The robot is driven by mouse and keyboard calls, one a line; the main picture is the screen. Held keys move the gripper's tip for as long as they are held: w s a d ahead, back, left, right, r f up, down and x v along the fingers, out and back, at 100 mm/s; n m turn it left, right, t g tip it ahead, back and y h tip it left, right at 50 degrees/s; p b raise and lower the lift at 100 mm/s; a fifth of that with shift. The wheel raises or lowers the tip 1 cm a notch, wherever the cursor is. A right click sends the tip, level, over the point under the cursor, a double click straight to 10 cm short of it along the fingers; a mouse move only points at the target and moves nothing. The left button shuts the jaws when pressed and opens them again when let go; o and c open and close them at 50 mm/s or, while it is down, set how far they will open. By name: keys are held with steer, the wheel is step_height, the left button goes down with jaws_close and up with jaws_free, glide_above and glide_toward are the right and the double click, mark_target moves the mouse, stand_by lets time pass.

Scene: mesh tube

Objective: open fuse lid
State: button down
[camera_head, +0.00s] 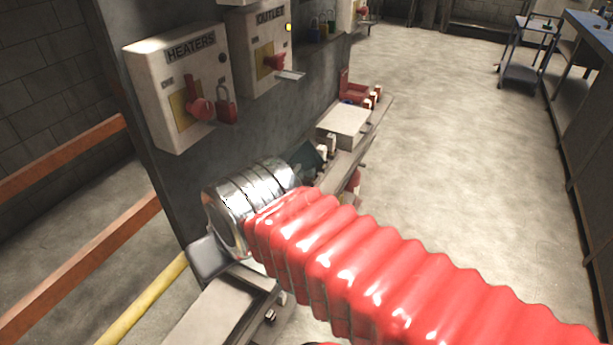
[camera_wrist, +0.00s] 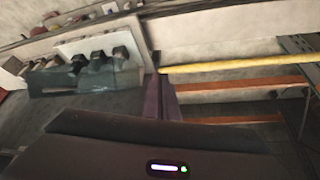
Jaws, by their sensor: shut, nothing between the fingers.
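The white fuse box (camera_head: 345,122) sits on the ledge along the dark panel, beyond my wrist in the head view. A dark see-through plate, seemingly the fuse lid (camera_head: 305,158), shows at its near side, partly behind my metal wrist. In the wrist view the fuse lid (camera_wrist: 85,80) is a greenish see-through plate in front of several dark knobs or fuses (camera_wrist: 98,60). I cannot tell its exact angle. My gripper (camera_wrist: 155,128) is a dark shape low in the wrist view, shut and empty, with a gap in the picture between it and the lid. Its tips are hidden in the head view.
HEATERS (camera_head: 180,85) and OUTLET (camera_head: 266,50) switch boxes hang on the panel, with a red padlock (camera_head: 226,105) by the first. A red item (camera_head: 355,88) lies farther along the ledge. Orange rails (camera_head: 75,265) stand left. Open floor (camera_head: 450,150) lies right, before a workbench (camera_head: 592,60).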

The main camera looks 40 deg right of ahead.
steer(key=w+d+f+m+g+y, duration=0.1)
steer(key=w+d+f+m+y, duration=0.1)
steer(key=d+m, duration=0.55)
steer(key=w+d+f+m+g+y, duration=0.15)
steer(key=d+m, duration=0.35)
steer(key=m, duration=0.5)
steer(key=s+d+r+m+t, duration=0.1)
steer(key=s+d+m+t, duration=0.1)
steer(key=d+m, duration=0.5)
steer(key=s+d+r+m+t, duration=0.2)
steer(key=d+m+t, duration=0.2)
steer(key=d+m, duration=0.3)
steer(key=d, duration=0.4)
steer(key=shift+r+m, duration=0.1)
steer(key=shift+m, duration=0.15)
steer(key=w+a+f, duration=0.2)
steer(key=w, duration=0.3)
steer(key=w+a+f, duration=0.1)
steer(key=w+f, duration=0.1)
steer(key=w, duration=0.3)
steer(key=shift+a, duration=0.4)
